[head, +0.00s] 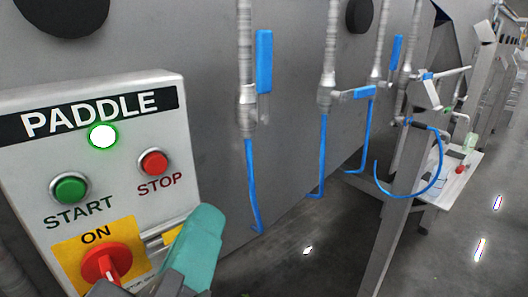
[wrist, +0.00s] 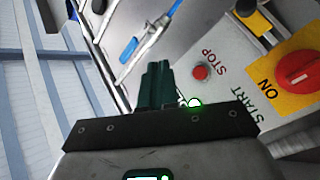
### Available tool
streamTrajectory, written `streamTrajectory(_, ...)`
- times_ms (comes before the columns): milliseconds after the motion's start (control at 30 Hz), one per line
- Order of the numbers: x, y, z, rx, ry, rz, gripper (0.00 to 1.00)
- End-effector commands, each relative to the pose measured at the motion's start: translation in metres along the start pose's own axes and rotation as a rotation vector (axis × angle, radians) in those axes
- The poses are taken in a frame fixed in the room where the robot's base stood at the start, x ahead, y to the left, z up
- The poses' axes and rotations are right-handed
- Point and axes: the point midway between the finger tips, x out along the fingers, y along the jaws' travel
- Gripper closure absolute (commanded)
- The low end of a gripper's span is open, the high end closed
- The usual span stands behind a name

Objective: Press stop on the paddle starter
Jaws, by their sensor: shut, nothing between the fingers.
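The paddle starter box (head: 130,93) is grey with a black PADDLE label, at the left of the head view. Its red STOP button (head: 153,163) is at the right of the face; it also shows in the wrist view (wrist: 200,72). The green START button (head: 70,189) is to its left. The indicator lamp (head: 103,136) above them glows. My gripper (head: 207,215) has teal fingers, shut and empty, below and right of STOP in the head view. In the wrist view the fingertips (wrist: 157,68) appear left of STOP, apart from it.
A red rotary switch (head: 103,265) on a yellow ON plate is low on the box, close to my gripper. Pipes with blue-handled valves (head: 264,62) and blue hoses (head: 323,155) hang along the grey tank wall to the right. Open floor lies at lower right.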

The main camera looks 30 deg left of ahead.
Motion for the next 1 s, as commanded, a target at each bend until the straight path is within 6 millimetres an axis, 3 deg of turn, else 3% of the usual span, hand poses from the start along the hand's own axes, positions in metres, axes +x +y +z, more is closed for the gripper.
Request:
streamTrajectory(267, 0.008, -0.007, -0.005, 0.0, -0.002, 0.0, 1.0)
streamTrajectory(700, 0.048, -0.034, -0.033, 0.0, -0.003, -0.001, 1.0)
streamTrajectory(1000, 0.061, -0.044, -0.043, -0.001, -0.001, -0.001, 1.0)
